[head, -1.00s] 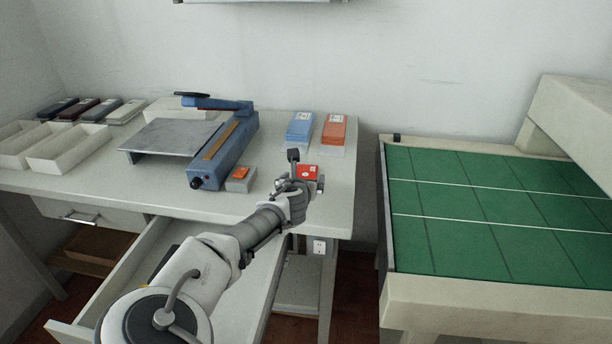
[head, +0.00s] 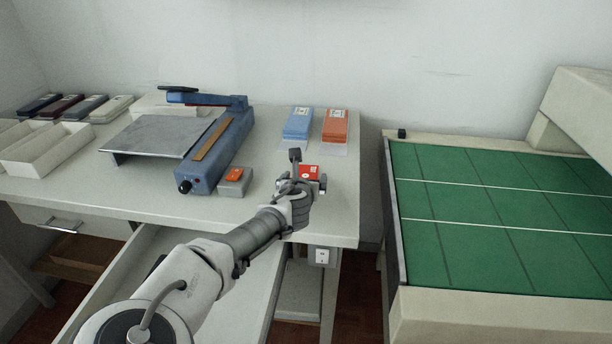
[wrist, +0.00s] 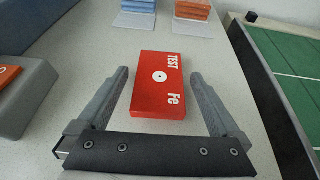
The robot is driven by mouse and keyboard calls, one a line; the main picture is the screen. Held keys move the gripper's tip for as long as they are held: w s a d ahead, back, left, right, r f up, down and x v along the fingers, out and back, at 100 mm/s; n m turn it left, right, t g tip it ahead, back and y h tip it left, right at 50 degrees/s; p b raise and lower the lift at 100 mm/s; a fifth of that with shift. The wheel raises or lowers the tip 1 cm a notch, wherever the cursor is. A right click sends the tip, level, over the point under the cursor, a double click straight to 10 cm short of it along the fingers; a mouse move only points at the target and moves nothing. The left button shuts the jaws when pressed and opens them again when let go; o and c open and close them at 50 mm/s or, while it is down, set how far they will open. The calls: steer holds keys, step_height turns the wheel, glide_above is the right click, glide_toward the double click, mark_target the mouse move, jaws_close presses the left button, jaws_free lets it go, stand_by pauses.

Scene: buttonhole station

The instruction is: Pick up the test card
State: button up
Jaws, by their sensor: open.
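The test card (wrist: 158,88) is a small red block with white lettering "TEST" and "Fe" and a white dot, lying flat on the white table. In the head view the red card (head: 309,171) shows just beyond my gripper, partly hidden by it. My gripper (wrist: 160,85) is open, with one finger on each side of the card in the wrist view. A gap of table shows between each finger and the card. I cannot tell how high the fingertips are above the table. In the head view my gripper (head: 308,182) is near the table's right front.
A blue sealing machine (head: 215,150) with a grey plate stands to the left, beside a grey box with an orange top (head: 235,180). Blue cards (head: 298,123) and orange cards (head: 335,125) stand behind. A green belt (head: 500,210) lies right. An open drawer (head: 130,270) is below.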

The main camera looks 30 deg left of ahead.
steer(key=shift+w, duration=0.1)
steer(key=c, duration=1.3)
steer(key=shift+c, duration=0.2)
steer(key=shift+r, duration=0.15)
